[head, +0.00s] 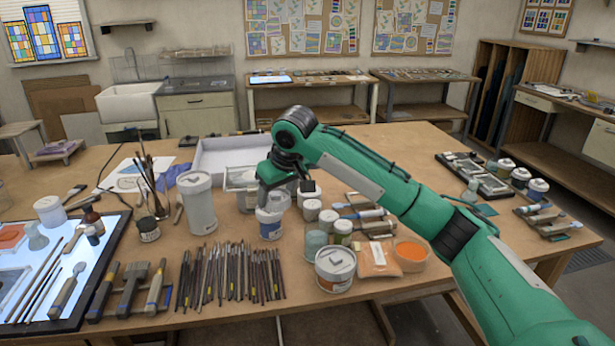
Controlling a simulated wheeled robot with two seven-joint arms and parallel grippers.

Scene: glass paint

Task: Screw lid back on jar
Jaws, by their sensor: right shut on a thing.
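A small white jar with a blue label (271,228) stands upright on the wooden table, left of the picture's middle and behind the row of brushes. My right gripper (272,205) points down over the jar and is shut at its top, where the lid sits. The fingers hide most of the lid, so I cannot tell how it is seated on the jar. My left gripper is not in view.
A tall white canister (201,215) stands left of the jar. Several small lidded jars stand close on its right, with a larger jar (335,272) in front. A row of brushes (232,273) lies before it. A white tray (228,156) is behind.

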